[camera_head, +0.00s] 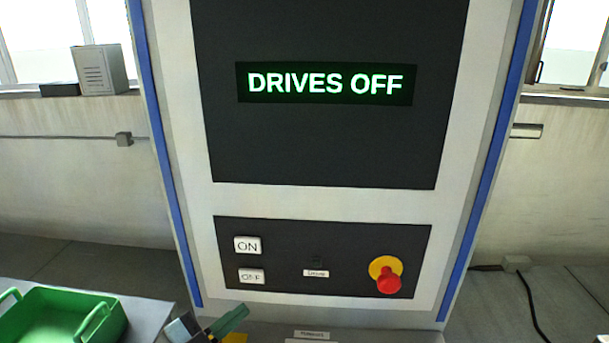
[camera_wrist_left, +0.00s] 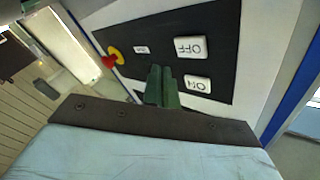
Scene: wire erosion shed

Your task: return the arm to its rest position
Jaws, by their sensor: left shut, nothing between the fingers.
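My left gripper (camera_head: 232,319) is at the bottom edge of the head view, in front of the lower part of the control panel (camera_head: 320,204). Its green fingers are shut with nothing between them. In the left wrist view the shut fingers (camera_wrist_left: 160,82) point towards the panel, and they overlap its dark button plate in the picture. Whether they touch the panel cannot be told. Most of my left arm is out of the head view. My right gripper is not in view.
The panel has an ON button (camera_head: 247,246), an OFF button (camera_head: 251,276) and a red stop knob (camera_head: 388,281) on a yellow disc. Its display (camera_head: 326,83) reads DRIVES OFF. A green crate (camera_head: 62,316) stands at the lower left, on a grey surface.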

